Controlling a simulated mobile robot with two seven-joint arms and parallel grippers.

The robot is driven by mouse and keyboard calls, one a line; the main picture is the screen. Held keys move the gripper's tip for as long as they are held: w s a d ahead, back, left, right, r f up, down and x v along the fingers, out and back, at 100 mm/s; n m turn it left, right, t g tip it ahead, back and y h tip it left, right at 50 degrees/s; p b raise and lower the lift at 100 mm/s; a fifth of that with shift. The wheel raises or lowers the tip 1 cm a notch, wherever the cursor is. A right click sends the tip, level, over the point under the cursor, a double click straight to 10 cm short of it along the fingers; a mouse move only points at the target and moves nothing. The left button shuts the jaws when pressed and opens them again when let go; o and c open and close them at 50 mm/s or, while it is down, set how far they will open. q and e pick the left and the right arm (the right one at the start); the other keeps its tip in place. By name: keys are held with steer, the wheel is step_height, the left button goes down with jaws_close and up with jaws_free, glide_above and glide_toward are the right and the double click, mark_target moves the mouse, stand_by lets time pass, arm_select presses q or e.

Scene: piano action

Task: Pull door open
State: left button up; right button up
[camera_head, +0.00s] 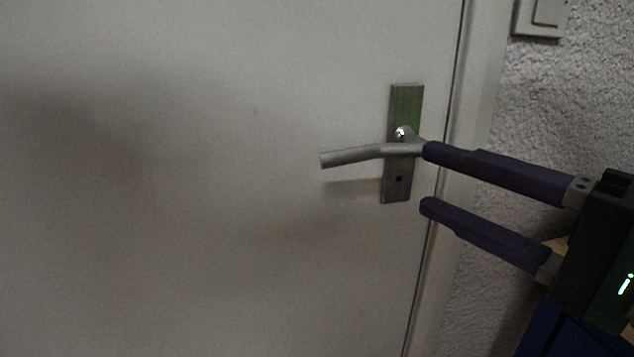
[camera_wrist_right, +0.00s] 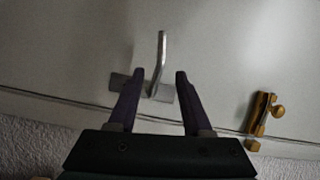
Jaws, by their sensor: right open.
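A pale grey door (camera_head: 200,120) fills most of the head view. Its metal lever handle (camera_head: 350,156) sticks out to the left from a dark metal backplate (camera_head: 404,105). My right gripper (camera_head: 426,178) comes in from the right, open, with dark purple fingers. Its fingertips are at the right end of the handle, near the backplate. In the right wrist view the lever (camera_wrist_right: 161,55) shows between and beyond the two open fingertips (camera_wrist_right: 157,75), with nothing held. I cannot tell whether a finger touches the handle. The left gripper is out of view.
The door's edge gap (camera_head: 447,120) and the frame run down right of the handle. A rough light wall (camera_head: 570,90) with a light switch (camera_head: 541,15) is further right. A brass-coloured fitting (camera_wrist_right: 260,115) shows at the right in the wrist view.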

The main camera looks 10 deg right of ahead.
mark_target(371, 156)
steer(key=p+x, duration=0.1)
steer(key=x, duration=0.7)
steer(key=shift+w+a+r+p, duration=0.1)
steer(key=shift+p, duration=0.25)
steer(key=shift+w+a, duration=0.3)
steer(key=shift+w, duration=0.35)
jaws_close()
stand_by(0.4)
